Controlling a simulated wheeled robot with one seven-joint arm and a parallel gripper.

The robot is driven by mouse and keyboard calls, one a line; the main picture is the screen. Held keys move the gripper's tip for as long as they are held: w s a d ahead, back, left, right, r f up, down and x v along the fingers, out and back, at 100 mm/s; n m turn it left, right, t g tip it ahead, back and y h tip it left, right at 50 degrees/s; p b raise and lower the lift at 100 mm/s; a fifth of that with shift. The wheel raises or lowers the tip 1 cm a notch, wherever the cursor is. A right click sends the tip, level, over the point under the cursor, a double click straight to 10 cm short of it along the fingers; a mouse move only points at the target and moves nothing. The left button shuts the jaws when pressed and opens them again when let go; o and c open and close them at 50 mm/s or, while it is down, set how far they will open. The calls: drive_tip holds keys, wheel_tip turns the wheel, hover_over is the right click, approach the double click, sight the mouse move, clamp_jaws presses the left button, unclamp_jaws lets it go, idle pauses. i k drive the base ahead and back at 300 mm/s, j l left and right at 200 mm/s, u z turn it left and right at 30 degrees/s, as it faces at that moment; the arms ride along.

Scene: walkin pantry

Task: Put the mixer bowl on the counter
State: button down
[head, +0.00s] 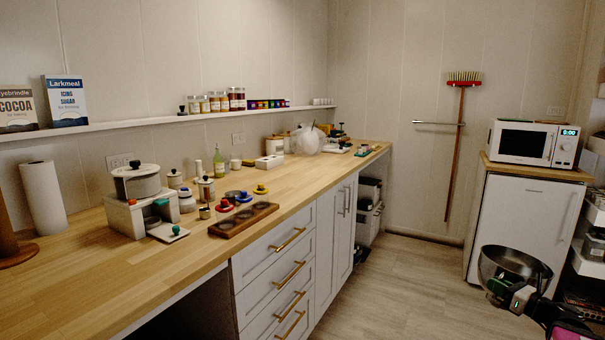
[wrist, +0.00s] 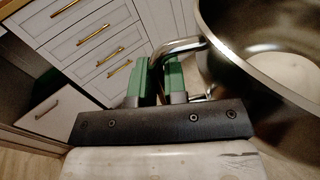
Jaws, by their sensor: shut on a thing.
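The mixer bowl (head: 514,267) is a shiny steel bowl at the lower right of the head view, held in the air in front of the small white fridge. My gripper (head: 510,293) is shut on the bowl's handle at its near side. In the wrist view the gripper's green fingers (wrist: 160,82) close around the bent metal handle (wrist: 180,47), and the bowl (wrist: 265,65) fills the right side, its inside empty where visible. The wooden counter (head: 90,275) runs along the left wall, well away from the bowl.
The counter's middle holds a wooden tray (head: 243,219), a lidded pot (head: 136,181) and several small jars. Bare wood lies at its near left. Drawers with brass handles (head: 289,276) face the open floor (head: 410,285). A microwave (head: 533,143) tops the fridge (head: 522,228).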

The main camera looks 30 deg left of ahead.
sight(301, 174)
drive_tip(key=i+l+u, duration=0.2)
drive_tip(key=i+u, duration=0.2)
drive_tip(key=i+l+u, duration=0.45)
drive_tip(key=i, duration=0.15)
drive_tip(key=i+l, duration=0.75)
drive_tip(key=i+j+u, duration=0.05)
drive_tip(key=i, duration=0.05)
